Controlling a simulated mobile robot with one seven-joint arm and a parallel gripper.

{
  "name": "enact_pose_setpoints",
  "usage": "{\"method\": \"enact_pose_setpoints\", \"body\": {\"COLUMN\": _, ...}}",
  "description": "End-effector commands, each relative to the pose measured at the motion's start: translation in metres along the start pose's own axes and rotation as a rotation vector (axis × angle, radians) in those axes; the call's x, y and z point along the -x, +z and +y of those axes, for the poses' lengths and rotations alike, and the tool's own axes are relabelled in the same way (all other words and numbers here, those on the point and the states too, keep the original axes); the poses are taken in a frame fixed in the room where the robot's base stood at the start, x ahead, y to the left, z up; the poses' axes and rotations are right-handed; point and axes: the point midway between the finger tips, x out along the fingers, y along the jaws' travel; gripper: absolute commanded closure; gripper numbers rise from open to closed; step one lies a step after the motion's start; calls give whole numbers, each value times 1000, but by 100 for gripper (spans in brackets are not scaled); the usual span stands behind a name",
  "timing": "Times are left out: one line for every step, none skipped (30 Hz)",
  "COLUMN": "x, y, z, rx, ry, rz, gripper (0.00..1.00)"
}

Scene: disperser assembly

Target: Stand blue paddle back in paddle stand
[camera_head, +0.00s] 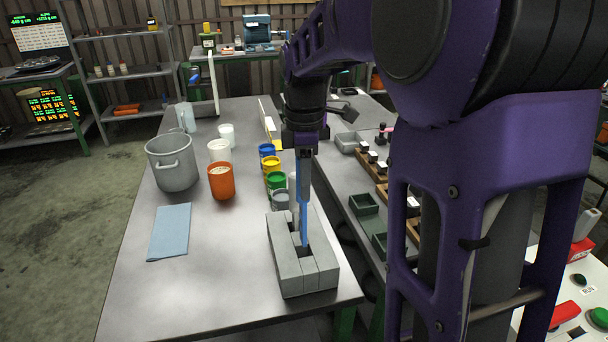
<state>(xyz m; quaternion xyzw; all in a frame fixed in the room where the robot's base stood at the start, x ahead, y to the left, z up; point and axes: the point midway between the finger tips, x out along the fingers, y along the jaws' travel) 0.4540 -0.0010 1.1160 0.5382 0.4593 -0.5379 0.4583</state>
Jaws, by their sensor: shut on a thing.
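The blue paddle (303,205) hangs upright from my gripper (303,150), which points straight down and is shut on its upper end. The paddle stand (303,276) is a grey block with slots, near the front right of the metal table. The paddle's lower end meets a dark slot in the stand's top in the picture. I cannot tell how deep it sits in the slot or whether it touches the walls. My fingertips are small and partly dark here.
Yellow (270,163), green (275,181) and blue (266,151) paint tins stand just behind the stand. An orange cup (221,181), a grey bucket (173,163) and a blue cloth (170,231) are to the left. The table front left is clear.

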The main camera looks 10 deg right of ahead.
Motion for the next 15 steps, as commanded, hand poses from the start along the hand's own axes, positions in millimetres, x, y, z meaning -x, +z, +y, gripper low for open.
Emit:
{"method": "enact_pose_setpoints", "body": {"x": -11, "y": 0, "z": 0, "rx": 0, "ry": 1, "rz": 0, "gripper": 100}}
{"method": "enact_pose_setpoints", "body": {"x": -14, "y": 0, "z": 0, "rx": 0, "ry": 1, "rz": 0, "gripper": 100}}
{"method": "enact_pose_setpoints", "body": {"x": -18, "y": 0, "z": 0, "rx": 0, "ry": 1, "rz": 0, "gripper": 100}}
{"method": "enact_pose_setpoints", "body": {"x": -22, "y": 0, "z": 0, "rx": 0, "ry": 1, "rz": 0, "gripper": 100}}
{"method": "enact_pose_setpoints", "body": {"x": -24, "y": 0, "z": 0, "rx": 0, "ry": 1, "rz": 0, "gripper": 100}}
{"method": "enact_pose_setpoints", "body": {"x": -28, "y": 0, "z": 0, "rx": 0, "ry": 1, "rz": 0, "gripper": 100}}
{"method": "enact_pose_setpoints", "body": {"x": -31, "y": 0, "z": 0, "rx": 0, "ry": 1, "rz": 0, "gripper": 100}}
{"method": "enact_pose_setpoints", "body": {"x": -34, "y": 0, "z": 0, "rx": 0, "ry": 1, "rz": 0, "gripper": 100}}
{"method": "enact_pose_setpoints", "body": {"x": -38, "y": 0, "z": 0, "rx": 0, "ry": 1, "rz": 0, "gripper": 100}}
{"method": "enact_pose_setpoints", "body": {"x": -41, "y": 0, "z": 0, "rx": 0, "ry": 1, "rz": 0, "gripper": 100}}
{"method": "enact_pose_setpoints", "body": {"x": -44, "y": 0, "z": 0, "rx": 0, "ry": 1, "rz": 0, "gripper": 100}}
{"method": "enact_pose_setpoints", "body": {"x": -48, "y": 0, "z": 0, "rx": 0, "ry": 1, "rz": 0, "gripper": 100}}
{"method": "enact_pose_setpoints", "body": {"x": -51, "y": 0, "z": 0, "rx": 0, "ry": 1, "rz": 0, "gripper": 100}}
{"method": "enact_pose_setpoints", "body": {"x": -54, "y": 0, "z": 0, "rx": 0, "ry": 1, "rz": 0, "gripper": 100}}
{"method": "enact_pose_setpoints", "body": {"x": -58, "y": 0, "z": 0, "rx": 0, "ry": 1, "rz": 0, "gripper": 100}}
